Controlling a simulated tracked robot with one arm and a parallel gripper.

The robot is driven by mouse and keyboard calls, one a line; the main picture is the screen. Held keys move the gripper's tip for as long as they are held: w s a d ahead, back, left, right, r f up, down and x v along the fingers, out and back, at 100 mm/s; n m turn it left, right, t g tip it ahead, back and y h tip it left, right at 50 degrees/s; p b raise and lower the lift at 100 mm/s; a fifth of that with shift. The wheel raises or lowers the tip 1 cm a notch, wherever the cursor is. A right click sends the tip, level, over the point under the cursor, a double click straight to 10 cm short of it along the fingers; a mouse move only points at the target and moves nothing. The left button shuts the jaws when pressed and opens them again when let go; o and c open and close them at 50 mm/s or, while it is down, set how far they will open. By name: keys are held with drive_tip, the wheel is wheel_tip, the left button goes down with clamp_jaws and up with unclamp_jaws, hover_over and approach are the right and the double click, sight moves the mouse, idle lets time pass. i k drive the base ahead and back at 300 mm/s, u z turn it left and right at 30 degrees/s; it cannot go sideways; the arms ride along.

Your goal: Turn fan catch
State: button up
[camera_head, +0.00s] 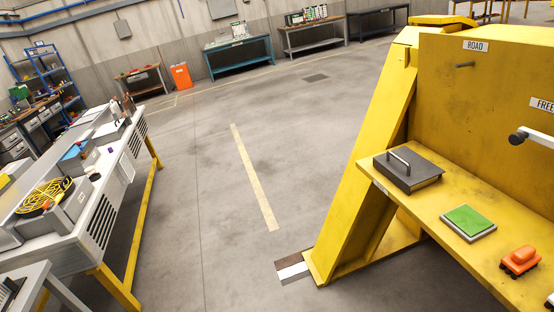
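I cannot pick out a fan catch for certain in this view. A pale lever with a black knob (522,136) sticks out at the right edge, below a label reading "FREE" (541,104) that is cut off by the frame. A small dark peg (465,65) stands out from the yellow panel (500,80), under a "ROAD" label (475,46). On the left, a long grey unit (105,205) has slotted grilles in its side and yellow legs. My gripper does not show.
The yellow shelf (445,200) holds a dark plate with a handle (407,172), a green-topped pad (468,222) and an orange block (520,260). A coiled yellow cable (44,196) lies on the left unit. Open floor (190,210) lies between, with benches behind.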

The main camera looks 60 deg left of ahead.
sight(47, 205)
drive_tip(key=u, duration=0.2)
drive_tip(key=i, duration=0.1)
drive_tip(key=u, duration=3.1)
drive_tip(key=i, duration=2.35)
drive_tip(key=z, duration=0.9)
